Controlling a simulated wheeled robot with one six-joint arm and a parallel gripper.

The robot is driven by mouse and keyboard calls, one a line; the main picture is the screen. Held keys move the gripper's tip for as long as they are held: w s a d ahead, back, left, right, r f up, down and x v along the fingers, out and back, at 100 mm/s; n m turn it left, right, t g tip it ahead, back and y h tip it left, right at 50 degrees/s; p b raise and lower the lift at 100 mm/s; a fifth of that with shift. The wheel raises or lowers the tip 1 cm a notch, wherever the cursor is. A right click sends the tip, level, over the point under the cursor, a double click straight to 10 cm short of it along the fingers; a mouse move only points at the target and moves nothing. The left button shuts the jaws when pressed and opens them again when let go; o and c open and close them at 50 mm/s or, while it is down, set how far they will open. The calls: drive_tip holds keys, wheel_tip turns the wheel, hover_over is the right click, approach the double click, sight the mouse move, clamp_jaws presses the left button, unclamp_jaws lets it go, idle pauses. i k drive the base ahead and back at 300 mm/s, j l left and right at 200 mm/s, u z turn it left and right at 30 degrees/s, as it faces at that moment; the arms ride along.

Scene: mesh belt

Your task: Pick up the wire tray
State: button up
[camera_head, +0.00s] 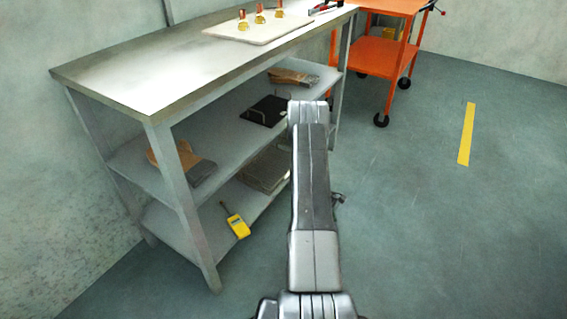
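A flat grey piece (264,172) lies on the bottom shelf of the steel bench, partly hidden behind my arm; it looks like the wire tray, but its mesh is too small to make out for certain. My arm stands upright in the middle of the picture, to the right of this piece. My gripper's fingers cannot be made out; my arm links block the view there. A small dark part (338,198) shows at the arm's right edge, and I cannot tell what it is.
The steel bench (130,78) has a white board (258,30) with several brass-coloured pieces on top. Its middle shelf holds a black tray (264,111) and brown-grey items (292,77). A yellow device (237,226) lies on the bottom shelf. An orange cart (380,55) stands behind. Floor at right is clear.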

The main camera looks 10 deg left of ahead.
sight(254, 161)
drive_tip(key=i+l, duration=1.4)
drive_tip(key=l, duration=0.15)
drive_tip(key=i+l+u, duration=0.45)
drive_tip(key=l+u, duration=0.15)
drive_tip(key=i+l+u, duration=0.15)
drive_tip(key=l+u, duration=0.15)
drive_tip(key=l, duration=0.25)
drive_tip(key=j+u, duration=0.15)
drive_tip(key=u, duration=0.35)
drive_tip(key=i+j+u, duration=0.1)
drive_tip(key=u, duration=0.4)
drive_tip(key=i+u, duration=0.2)
drive_tip(key=u, duration=0.3)
drive_tip(key=i+j+u, duration=0.1)
drive_tip(key=u, duration=0.35)
